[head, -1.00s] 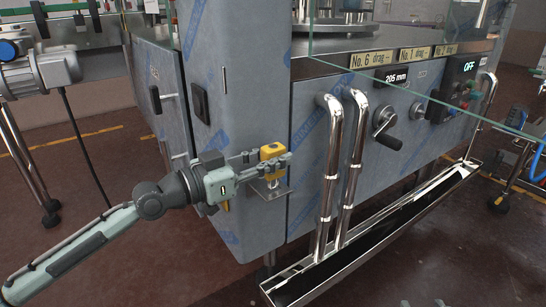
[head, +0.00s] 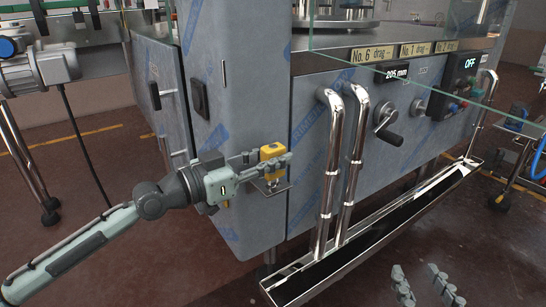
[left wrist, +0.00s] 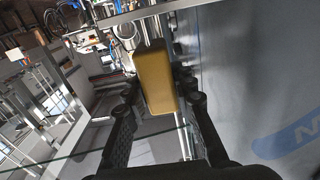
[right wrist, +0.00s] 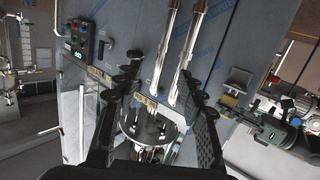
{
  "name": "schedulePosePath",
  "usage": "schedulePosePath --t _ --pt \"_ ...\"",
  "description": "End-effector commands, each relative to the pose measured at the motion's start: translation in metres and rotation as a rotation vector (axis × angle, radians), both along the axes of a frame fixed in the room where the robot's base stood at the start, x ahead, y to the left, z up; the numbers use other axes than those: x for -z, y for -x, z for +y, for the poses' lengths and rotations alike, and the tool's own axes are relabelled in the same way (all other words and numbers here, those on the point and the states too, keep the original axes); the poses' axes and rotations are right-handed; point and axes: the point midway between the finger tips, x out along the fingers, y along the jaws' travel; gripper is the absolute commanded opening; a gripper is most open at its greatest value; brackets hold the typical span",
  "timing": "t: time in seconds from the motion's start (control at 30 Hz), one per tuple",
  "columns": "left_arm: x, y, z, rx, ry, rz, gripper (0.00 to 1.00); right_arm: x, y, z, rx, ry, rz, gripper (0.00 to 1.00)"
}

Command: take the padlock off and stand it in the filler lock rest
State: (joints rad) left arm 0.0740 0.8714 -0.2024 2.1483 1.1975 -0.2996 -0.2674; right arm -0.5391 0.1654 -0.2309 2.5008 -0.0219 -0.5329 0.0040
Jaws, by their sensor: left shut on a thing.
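The yellow padlock (head: 272,151) is in my left gripper (head: 267,164), beside the wrapped cabinet's corner post. In the left wrist view, the padlock body (left wrist: 156,78) sits between the fingers. In the head view, its body is above a small grey plate (head: 281,187) that juts from the post; a bit of shiny metal shows between them. I cannot tell whether the padlock touches the plate, or which part is the lock rest. My right gripper (head: 417,271) is at the bottom of the head view, apart from the padlock. In the right wrist view, its fingers are spread and empty (right wrist: 160,88).
Two upright chrome pipes (head: 340,165) stand right of the padlock, above a long metal trough (head: 385,240). A black crank handle (head: 386,125) and control panel (head: 458,88) are further right. A glass guard (head: 420,70) overhangs the cabinet front.

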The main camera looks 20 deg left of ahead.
Motion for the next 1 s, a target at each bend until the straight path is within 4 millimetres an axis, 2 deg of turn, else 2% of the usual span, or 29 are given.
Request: schedulePosePath --t 1.0 --pt "0.013 0.0 0.0 0.0 0.0 -0.001 0.0 -0.054 0.005 0.026 -0.051 -0.121 -0.248 0.4"
